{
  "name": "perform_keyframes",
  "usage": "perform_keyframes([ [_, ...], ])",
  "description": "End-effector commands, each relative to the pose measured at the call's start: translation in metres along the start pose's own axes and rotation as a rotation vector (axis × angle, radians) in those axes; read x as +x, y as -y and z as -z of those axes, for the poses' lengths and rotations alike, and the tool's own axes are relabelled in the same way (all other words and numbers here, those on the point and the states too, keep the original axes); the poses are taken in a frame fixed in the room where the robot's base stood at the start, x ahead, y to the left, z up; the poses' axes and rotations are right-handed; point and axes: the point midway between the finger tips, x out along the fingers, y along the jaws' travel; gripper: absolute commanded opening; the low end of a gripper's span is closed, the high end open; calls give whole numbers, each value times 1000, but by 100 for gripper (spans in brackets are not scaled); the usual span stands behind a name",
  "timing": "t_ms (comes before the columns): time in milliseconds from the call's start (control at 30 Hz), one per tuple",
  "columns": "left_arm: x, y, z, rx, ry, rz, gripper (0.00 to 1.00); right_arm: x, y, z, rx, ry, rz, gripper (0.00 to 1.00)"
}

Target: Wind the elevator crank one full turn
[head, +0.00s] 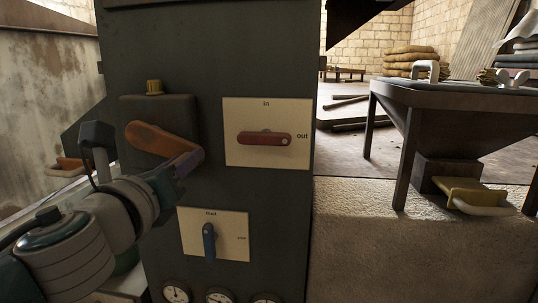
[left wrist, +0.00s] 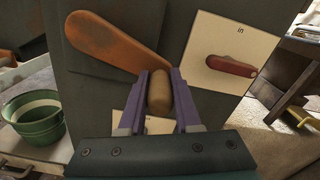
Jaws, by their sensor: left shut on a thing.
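The elevator crank (head: 152,139) is an orange-brown arm on the dark cabinet's front. Its hub end is at upper left and its free end points right and slightly down. In the left wrist view the crank arm (left wrist: 108,42) runs down to the right, ending near a brown grip (left wrist: 160,92). My left gripper (head: 188,163) is at the free end, with its purple fingers on either side of the grip, shut on it. The left gripper also fills the lower part of the left wrist view (left wrist: 160,100). In the head view the grip is mostly hidden. My right gripper is not in view.
The cabinet (head: 215,60) carries a red lever (head: 265,139) on an in/out plate, a blue lever (head: 209,240) on a lower plate, and several gauges (head: 176,293) below. A green bucket (left wrist: 38,122) stands left. A metal hopper table (head: 455,100) stands right.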

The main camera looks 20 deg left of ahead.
Motion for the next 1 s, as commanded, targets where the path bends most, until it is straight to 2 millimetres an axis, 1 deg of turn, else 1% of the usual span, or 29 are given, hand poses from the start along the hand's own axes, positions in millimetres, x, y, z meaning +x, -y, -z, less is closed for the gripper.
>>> perform_keyframes([
  [267,0,-11,13,199,-1,0,0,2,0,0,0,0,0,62],
  [500,0,-26,25,427,-2,0,0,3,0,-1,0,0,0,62],
  [700,0,-40,32,617,-2,-1,0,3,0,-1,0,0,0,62],
  [1000,0,-63,36,900,-2,0,0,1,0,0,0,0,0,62],
])
